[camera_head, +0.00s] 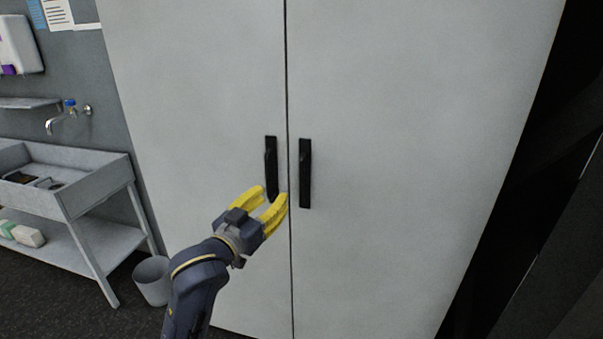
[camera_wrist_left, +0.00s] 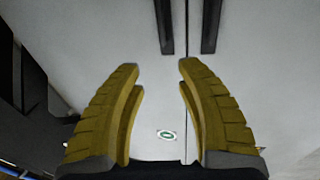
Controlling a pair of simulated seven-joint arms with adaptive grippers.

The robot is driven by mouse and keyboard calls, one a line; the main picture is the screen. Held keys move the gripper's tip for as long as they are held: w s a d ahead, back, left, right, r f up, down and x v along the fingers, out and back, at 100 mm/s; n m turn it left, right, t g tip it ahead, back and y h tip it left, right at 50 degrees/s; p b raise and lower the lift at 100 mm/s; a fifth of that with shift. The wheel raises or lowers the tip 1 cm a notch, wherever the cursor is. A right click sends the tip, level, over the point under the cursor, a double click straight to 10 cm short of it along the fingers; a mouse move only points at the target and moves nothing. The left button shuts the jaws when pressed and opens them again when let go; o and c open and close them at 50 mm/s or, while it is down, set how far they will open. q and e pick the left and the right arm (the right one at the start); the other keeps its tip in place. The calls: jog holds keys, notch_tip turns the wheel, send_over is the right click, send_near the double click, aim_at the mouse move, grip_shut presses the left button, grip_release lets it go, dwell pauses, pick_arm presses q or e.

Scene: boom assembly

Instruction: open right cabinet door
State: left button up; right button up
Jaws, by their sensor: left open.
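A tall light grey cabinet has a left door (camera_head: 190,90) and a right door (camera_head: 400,130), both shut with a thin seam between them. The right door's black upright handle (camera_head: 305,173) is just right of the seam. The left door's black handle (camera_head: 271,168) is just left of it. My left gripper (camera_head: 272,192), with yellow fingers, is open and empty, near the lower end of the left handle. In the left wrist view both handles, the left (camera_wrist_left: 164,27) and the right (camera_wrist_left: 211,25), show beyond the open fingers (camera_wrist_left: 159,75). My right gripper is not in view.
A grey sink bench (camera_head: 95,192) with a wall tap (camera_head: 65,115) stands left of the cabinet. A grey bin (camera_head: 152,280) stands on the floor between them. A dark structure (camera_head: 560,200) lies right of the cabinet. The right door's front is clear.

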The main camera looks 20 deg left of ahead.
aim_at(301, 173)
pick_arm(q)
jog(key=shift+n, duration=0.3)
jog(key=x, duration=0.5)
jog(key=f+x, duration=0.1)
jog(key=x, duration=0.5)
jog(key=f+x, duration=0.1)
jog(key=x, duration=0.5)
jog(key=shift+w+a, duration=0.2)
jog(key=shift+w, duration=0.05)
grip_shut()
